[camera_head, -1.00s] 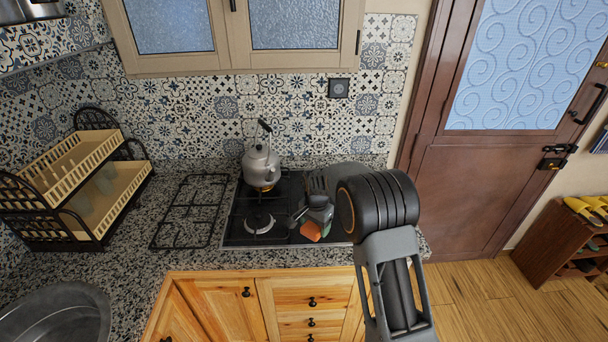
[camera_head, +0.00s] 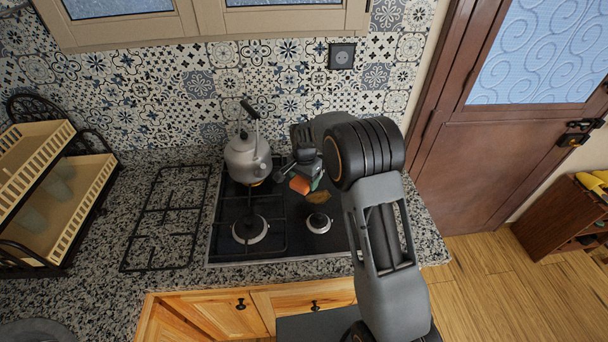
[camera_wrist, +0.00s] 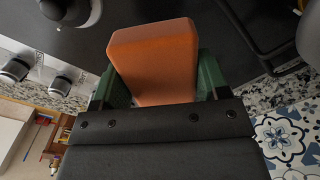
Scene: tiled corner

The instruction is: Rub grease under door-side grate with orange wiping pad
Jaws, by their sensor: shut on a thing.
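My gripper (camera_head: 308,179) is shut on the orange wiping pad (camera_head: 298,186), over the back of the hob's door-side half, right of the kettle. In the wrist view the pad (camera_wrist: 153,62) sits between the two green fingers. Whether the pad touches the hob is hard to tell. A brown grease patch (camera_head: 322,199) lies on the bare black hob, just right of the pad and behind the front right burner (camera_head: 318,223). No grate covers this half. A loose black grate (camera_head: 166,210) lies flat on the counter left of the hob.
A grey kettle (camera_head: 246,160) stands at the hob's back left, close to the gripper. Another grate (camera_head: 243,238) covers the left half of the hob. A dish rack (camera_head: 75,205) stands far left. The tiled wall (camera_head: 285,100) is close behind. A brown door (camera_head: 490,165) is at right.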

